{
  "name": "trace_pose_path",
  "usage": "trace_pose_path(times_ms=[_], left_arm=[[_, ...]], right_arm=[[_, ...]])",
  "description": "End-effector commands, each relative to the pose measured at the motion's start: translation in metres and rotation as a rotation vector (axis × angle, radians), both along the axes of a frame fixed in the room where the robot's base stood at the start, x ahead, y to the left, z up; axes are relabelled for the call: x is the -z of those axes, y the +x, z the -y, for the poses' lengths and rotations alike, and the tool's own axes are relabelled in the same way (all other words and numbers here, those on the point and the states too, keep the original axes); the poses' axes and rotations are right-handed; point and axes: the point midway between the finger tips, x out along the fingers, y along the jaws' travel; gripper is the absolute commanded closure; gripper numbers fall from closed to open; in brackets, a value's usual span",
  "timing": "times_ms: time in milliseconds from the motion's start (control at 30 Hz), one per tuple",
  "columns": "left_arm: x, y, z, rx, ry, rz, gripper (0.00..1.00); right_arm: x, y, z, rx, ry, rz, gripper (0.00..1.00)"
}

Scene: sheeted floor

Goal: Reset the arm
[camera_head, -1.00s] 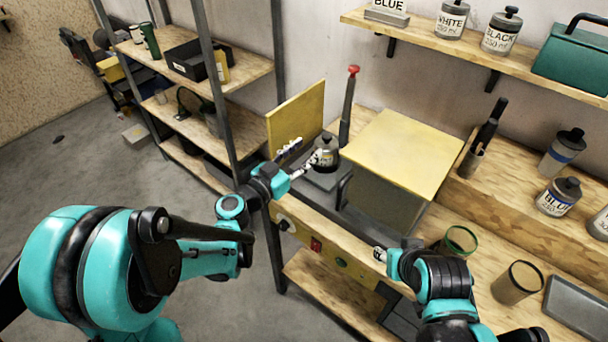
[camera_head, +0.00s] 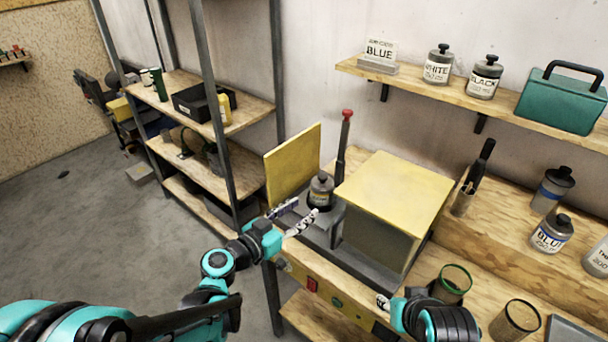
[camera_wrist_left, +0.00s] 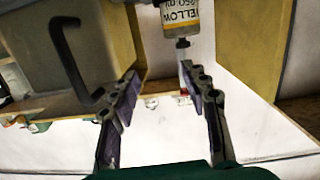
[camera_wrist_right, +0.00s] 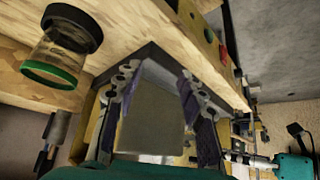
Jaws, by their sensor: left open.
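A grey bottle with a dark cap (camera_head: 321,186) stands upright in the machine (camera_head: 318,232) beside the raised yellow panel (camera_head: 293,165). Its YELLOW label shows in the left wrist view (camera_wrist_left: 180,16), where the picture is upside down. My left gripper (camera_head: 301,214) is open and empty, just in front of the bottle and apart from it. Its two spread fingers show in the left wrist view (camera_wrist_left: 159,80). My right gripper (camera_wrist_right: 157,76) is open and empty at the bench's front edge; in the head view mostly its wrist shows.
A yellow-topped box (camera_head: 395,195) stands right of the bottle, with a red-knobbed lever (camera_head: 344,140) behind. A green-rimmed cup (camera_head: 452,283) and another cup (camera_head: 515,320) stand near my right arm. A wooden shelf (camera_head: 420,82) holds bottles and a teal toolbox (camera_head: 562,98).

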Motion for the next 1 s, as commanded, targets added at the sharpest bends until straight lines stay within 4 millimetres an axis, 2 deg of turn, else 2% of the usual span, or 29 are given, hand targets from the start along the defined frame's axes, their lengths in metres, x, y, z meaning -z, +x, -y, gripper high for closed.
trace_pose_path(times_ms=[133, 233, 367, 433, 567, 700, 800, 900, 1000], left_arm=[[0.0, -0.002, 0.0, 0.001, 0.004, -0.011, 0.54], [0.002, -0.012, 0.002, 0.005, 0.023, -0.067, 0.54], [0.013, -0.041, -0.002, -0.009, 0.078, -0.225, 0.54], [0.022, -0.063, -0.009, -0.041, 0.118, -0.334, 0.54], [0.04, -0.106, -0.036, -0.155, 0.19, -0.527, 0.54], [0.055, -0.15, -0.077, -0.331, 0.255, -0.682, 0.54], [0.06, -0.174, -0.104, -0.45, 0.287, -0.744, 0.54], [0.062, -0.189, -0.123, -0.538, 0.302, -0.776, 0.54], [0.062, -0.197, -0.132, -0.585, 0.309, -0.789, 0.54]], right_arm=[[0.0, 0.0, 0.0, 0.0, 0.0, 0.0, 0.6], [0.0, 0.0, 0.0, 0.0, 0.0, 0.0, 0.6], [0.0, 0.0, 0.0, 0.0, 0.0, 0.0, 0.6], [0.0, 0.0, 0.0, 0.0, 0.0, 0.0, 0.6], [0.0, 0.0, 0.0, 0.0, 0.0, 0.0, 0.6], [0.0, 0.0, 0.0, 0.0, 0.0, 0.0, 0.6], [0.0, 0.0, 0.0, 0.0, 0.0, 0.0, 0.6], [0.0, 0.0, 0.0, 0.0, 0.0, 0.0, 0.6], [0.0, 0.0, 0.0, 0.0, 0.0, 0.0, 0.6]])
